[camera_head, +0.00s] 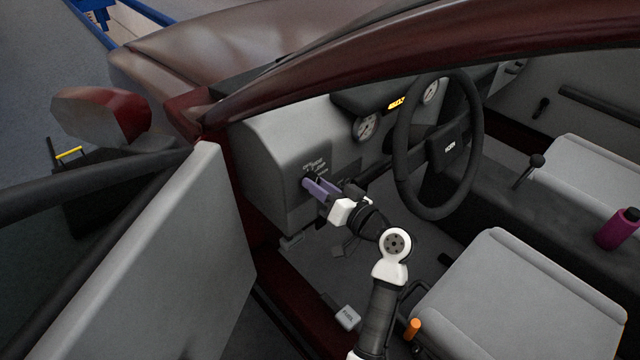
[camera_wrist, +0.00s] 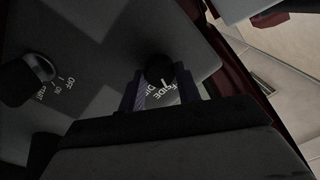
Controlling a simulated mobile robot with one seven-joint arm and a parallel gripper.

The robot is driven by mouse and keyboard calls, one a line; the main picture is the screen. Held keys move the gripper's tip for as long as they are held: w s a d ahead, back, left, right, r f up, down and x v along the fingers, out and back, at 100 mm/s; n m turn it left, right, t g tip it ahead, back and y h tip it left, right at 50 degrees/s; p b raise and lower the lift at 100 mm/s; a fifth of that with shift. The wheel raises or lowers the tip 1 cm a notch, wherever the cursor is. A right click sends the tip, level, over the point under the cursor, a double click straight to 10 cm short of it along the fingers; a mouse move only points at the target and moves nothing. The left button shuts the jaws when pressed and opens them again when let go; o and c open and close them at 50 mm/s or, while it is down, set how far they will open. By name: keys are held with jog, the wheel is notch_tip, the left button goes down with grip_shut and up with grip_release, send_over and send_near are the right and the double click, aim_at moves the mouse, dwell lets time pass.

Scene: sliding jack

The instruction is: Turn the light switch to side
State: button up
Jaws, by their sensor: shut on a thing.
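The light switch (camera_wrist: 160,70) is a small dark round knob on the grey dash panel. In the wrist view it sits between the two purple fingers of my gripper (camera_wrist: 160,88), which is shut on it. White lettering (camera_wrist: 163,95), partly hidden and reading something like "SIDE", shows just beside the knob. In the head view my gripper (camera_head: 318,188) reaches the dash left of the steering wheel, and its fingers hide the knob there. Which mark the knob points to is not clear.
The steering wheel (camera_head: 440,145) is right of my arm. The open car door (camera_head: 165,270) stands at the left, and the seat (camera_head: 525,300) at the lower right.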

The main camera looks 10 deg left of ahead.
jog(key=shift+m+p, duration=0.5)
jog(key=shift+m, duration=0.8)
jog(key=o, duration=1)
jog(key=b+v, duration=0.3)
jog(key=v, duration=1.1)
